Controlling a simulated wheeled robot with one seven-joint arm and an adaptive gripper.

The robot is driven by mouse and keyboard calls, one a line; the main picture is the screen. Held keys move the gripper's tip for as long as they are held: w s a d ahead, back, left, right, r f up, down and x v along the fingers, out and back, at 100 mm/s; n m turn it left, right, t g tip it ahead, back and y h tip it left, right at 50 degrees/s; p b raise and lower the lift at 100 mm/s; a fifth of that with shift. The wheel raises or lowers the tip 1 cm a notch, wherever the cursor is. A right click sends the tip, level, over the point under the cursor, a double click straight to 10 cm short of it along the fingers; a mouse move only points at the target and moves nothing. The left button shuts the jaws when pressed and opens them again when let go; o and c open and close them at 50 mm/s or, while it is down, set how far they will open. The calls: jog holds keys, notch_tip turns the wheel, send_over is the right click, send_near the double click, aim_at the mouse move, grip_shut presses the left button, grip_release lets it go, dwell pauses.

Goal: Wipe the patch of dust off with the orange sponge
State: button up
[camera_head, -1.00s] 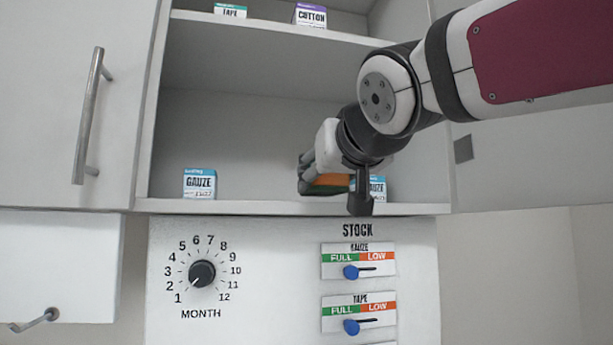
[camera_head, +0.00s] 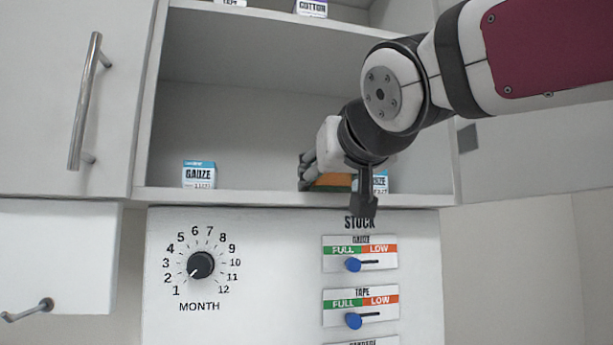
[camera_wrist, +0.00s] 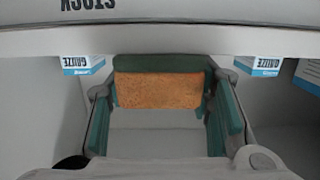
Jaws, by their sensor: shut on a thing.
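My gripper (camera_head: 312,170) is shut on the orange sponge (camera_head: 333,180), at the lower shelf of the open cabinet. In the wrist view, the sponge (camera_wrist: 158,88) shows an orange face with a dark green layer along its upper edge, held between my two teal-padded fingers (camera_wrist: 160,105). In the head view its underside is very near the shelf surface; I cannot tell whether it touches. My wrist hides part of it. I cannot make out a patch of dust in either view; the sponge or gripper may cover it.
A gauze box (camera_head: 198,174) stands left on the lower shelf (camera_head: 240,193); another (camera_head: 380,183) is partly hidden behind my wrist. Gauze boxes flank the gripper in the wrist view (camera_wrist: 85,66). An upper shelf (camera_head: 260,23) is above. A panel with dial (camera_head: 201,265) and sliders is below.

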jog(key=shift+f, duration=0.1)
jog(key=shift+x, duration=1.2)
jog(key=shift+w+a+r+b, duration=0.1)
jog(key=shift+w+a, duration=0.05)
jog(key=shift+w, duration=0.65)
jog(key=shift+w+a+r+b, duration=0.15)
jog(key=shift+w, duration=0.6)
jog(key=shift+w+a+r+b, duration=0.1)
jog(key=shift+w+a, duration=0.05)
jog(key=shift+w, duration=0.65)
jog(key=shift+x, duration=1.2)
jog(key=shift+w+r+b, duration=0.1)
jog(key=shift+w+b, duration=0.15)
jog(key=shift+b, duration=0.05)
jog(key=shift+a, duration=0.2)
